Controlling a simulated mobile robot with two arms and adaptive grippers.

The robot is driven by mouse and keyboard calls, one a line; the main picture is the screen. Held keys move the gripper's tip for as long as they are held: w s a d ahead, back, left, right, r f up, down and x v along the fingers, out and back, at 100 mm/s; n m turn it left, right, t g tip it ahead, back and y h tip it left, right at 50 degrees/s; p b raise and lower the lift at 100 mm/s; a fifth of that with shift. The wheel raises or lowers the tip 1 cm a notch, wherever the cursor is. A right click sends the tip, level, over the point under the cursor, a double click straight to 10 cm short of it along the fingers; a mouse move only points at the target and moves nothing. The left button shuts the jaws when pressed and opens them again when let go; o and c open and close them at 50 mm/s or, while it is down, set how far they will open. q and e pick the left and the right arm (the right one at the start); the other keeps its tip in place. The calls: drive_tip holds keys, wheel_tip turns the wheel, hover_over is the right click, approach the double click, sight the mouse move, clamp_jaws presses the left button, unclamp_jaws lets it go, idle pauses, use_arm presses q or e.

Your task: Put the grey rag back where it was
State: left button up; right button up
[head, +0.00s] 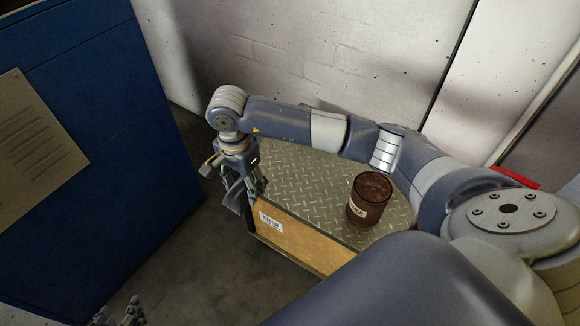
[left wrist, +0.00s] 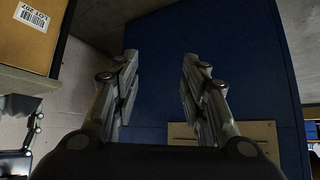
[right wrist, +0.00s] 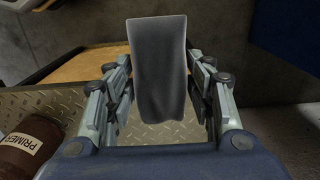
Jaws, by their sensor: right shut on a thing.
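The grey rag (right wrist: 158,70) hangs between the fingers of my right gripper (right wrist: 160,95) in the right wrist view. In the head view, my right gripper (head: 247,183) is shut on the rag (head: 234,196) at the left edge of a box with a tread-plate top (head: 310,190). The rag is clear of the plate's middle. My left gripper (head: 120,314) shows only at the bottom edge of the head view. In the left wrist view, my left gripper's fingers (left wrist: 160,80) are apart with nothing between them.
A dark brown jar labelled primer (head: 369,198) stands on the plate's right part; it also shows in the right wrist view (right wrist: 30,145). A blue cabinet (head: 120,120) with a louvred panel (head: 35,145) stands at left. Bare floor (head: 185,265) lies between cabinet and box.

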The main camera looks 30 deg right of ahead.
drive_tip(key=d, duration=0.3)
drive_tip(key=w+d, duration=0.1)
drive_tip(key=d, duration=0.2)
drive_tip(key=d+f+b, duration=0.1)
drive_tip(key=d, duration=0.2)
drive_tip(key=shift+w, duration=0.3)
drive_tip(key=b, duration=0.1)
hover_over(290, 171)
drive_tip(key=shift+s+a+f, duration=0.1)
drive_tip(key=shift+a+f, duration=0.1)
drive_tip(key=shift+f, duration=0.05)
drive_tip(key=shift+d, duration=0.15)
wheel_tip(290, 171, down, 3)
drive_tip(key=shift+f+b, duration=0.1)
drive_tip(key=shift+b, duration=0.5)
use_arm(q)
drive_tip(key=w+d+r+t+h, duration=0.1)
drive_tip(key=w+d+r+t, duration=0.1)
drive_tip(key=w+r+t, duration=0.2)
drive_tip(key=w+d+r+t+h, duration=0.1)
drive_tip(key=w+r+t, duration=0.3)
drive_tip(key=r, duration=0.6)
drive_tip(key=shift+d+r+m+t, duration=0.15)
drive_tip(key=shift+d+m+t, duration=0.15)
drive_tip(key=shift+d+t, duration=0.3)
use_arm(e)
drive_tip(key=shift+f, duration=0.1)
